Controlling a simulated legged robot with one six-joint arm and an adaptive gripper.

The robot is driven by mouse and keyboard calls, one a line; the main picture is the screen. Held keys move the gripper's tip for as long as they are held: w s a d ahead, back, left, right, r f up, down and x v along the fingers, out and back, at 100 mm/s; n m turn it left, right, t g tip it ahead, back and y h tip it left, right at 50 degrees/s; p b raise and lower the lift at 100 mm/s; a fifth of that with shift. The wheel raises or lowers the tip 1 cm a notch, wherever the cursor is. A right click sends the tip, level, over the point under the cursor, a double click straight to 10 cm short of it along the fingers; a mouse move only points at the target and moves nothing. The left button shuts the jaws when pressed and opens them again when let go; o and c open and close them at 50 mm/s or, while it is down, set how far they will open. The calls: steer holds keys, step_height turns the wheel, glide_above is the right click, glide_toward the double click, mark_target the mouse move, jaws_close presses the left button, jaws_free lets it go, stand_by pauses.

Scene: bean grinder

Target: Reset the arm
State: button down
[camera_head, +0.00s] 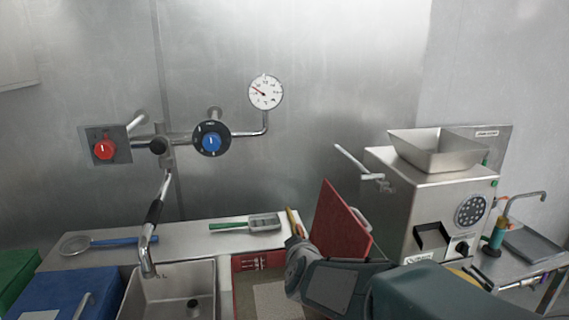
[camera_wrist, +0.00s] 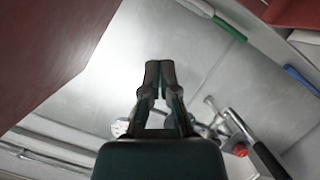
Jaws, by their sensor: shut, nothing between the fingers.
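My gripper (camera_wrist: 160,66) shows in the wrist view with its two dark fingers together. It is shut and nothing shows between the fingertips. Beyond it is the steel wall (camera_wrist: 135,45), apart from the fingers. In the head view my arm reaches in from the lower right across the front of the grinder. The red lid also fills the left of the wrist view (camera_wrist: 45,45).
A steel grinder (camera_head: 400,205) with a hopper (camera_head: 437,149) stands at right. The sink (camera_head: 175,292) and tap (camera_head: 150,240) are at lower left. A green-handled scoop (camera_head: 262,222) and blue-handled strainer (camera_head: 110,242) lie on the counter. A gauge (camera_head: 266,92) is on the wall.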

steer(key=s+d+m+g, duration=0.2)
steer(key=s+d+g, duration=0.1)
steer(key=s, duration=0.7)
steer(key=s+d+m+g, duration=0.2)
steer(key=s+d, duration=0.3)
steer(key=s, duration=0.4)
steer(key=s+d+m+g+h, duration=0.1)
steer(key=s+d+m+g, duration=0.2)
steer(key=s, duration=0.7)
steer(key=shift+s+d+f+g, duration=0.3)
steer(key=shift+s+d+f, duration=0.1)
steer(key=shift+d, duration=0.1)
